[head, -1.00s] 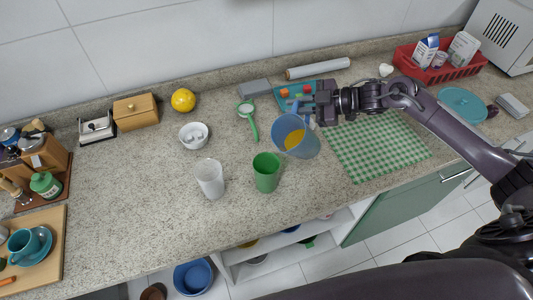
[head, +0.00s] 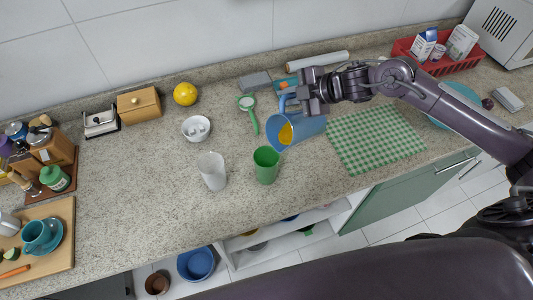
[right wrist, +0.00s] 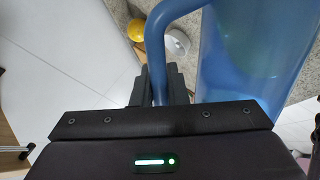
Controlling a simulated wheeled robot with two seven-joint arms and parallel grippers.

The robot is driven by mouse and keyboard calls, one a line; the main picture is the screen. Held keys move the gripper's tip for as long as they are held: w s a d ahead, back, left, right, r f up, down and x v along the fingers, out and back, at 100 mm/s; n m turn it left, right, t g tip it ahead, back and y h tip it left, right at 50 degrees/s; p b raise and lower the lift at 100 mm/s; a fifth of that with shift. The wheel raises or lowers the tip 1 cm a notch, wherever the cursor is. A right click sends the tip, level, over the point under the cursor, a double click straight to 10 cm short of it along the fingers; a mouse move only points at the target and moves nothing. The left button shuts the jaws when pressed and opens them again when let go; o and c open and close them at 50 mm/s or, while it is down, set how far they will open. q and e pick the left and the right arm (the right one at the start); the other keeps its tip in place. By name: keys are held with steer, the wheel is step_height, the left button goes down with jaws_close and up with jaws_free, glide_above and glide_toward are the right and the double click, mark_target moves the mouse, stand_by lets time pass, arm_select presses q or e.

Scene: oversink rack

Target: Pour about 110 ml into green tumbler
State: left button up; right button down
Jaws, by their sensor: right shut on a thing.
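The green tumbler (head: 266,166) stands upright on the counter in the head view. My right gripper (head: 312,97) is shut on the handle of a translucent blue pitcher (head: 303,132). The pitcher is tilted, its mouth towards the left, just above and right of the tumbler, with orange-yellow liquid (head: 286,133) near its mouth. I cannot see a stream or the level inside the tumbler. In the right wrist view the blue handle (right wrist: 157,60) runs between the fingers and the pitcher body (right wrist: 250,50) is at the right. My left gripper is not in view.
A whitish cup (head: 212,171) stands left of the tumbler. A white bowl (head: 196,129), a green-handled strainer (head: 249,112) and a lemon (head: 185,94) lie behind. A green checked cloth (head: 375,140) is at the right. The left-centre counter is clear.

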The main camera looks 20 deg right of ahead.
steer(key=shift+s+a+r+n+h+p, duration=0.2)
steer(key=shift+a+r+n+h+p, duration=0.15)
steer(key=shift+a+r+h, duration=0.3)
steer(key=shift+w+a+r, duration=0.15)
steer(key=shift+a, duration=0.15)
stand_by(0.5)
steer(key=shift+w+a+n, duration=0.1)
steer(key=shift+w+n, duration=0.15)
stand_by(0.3)
steer(key=shift+s+a+r+h+p, duration=0.2)
steer(key=shift+a+r+h+p, duration=0.1)
steer(key=shift+a+h, duration=0.2)
stand_by(1.2)
steer(key=shift+w+d+f+m+y+b, duration=0.2)
steer(key=shift+d+f+m+y+b, duration=0.1)
steer(key=shift+d+f+y+b, duration=0.25)
steer(key=shift+w+d+f+m+y+b, duration=0.2)
steer(key=shift+d+f+m+y+b, duration=0.15)
steer(key=shift+d+f, duration=0.35)
steer(key=shift+w+d+f+g+y, duration=0.15)
steer(key=shift+d+g+y, duration=0.15)
steer(key=shift+y, duration=0.15)
steer(key=shift+f+m+y, duration=0.3)
steer(key=shift+f+m, duration=0.05)
steer(key=shift+r, duration=0.1)
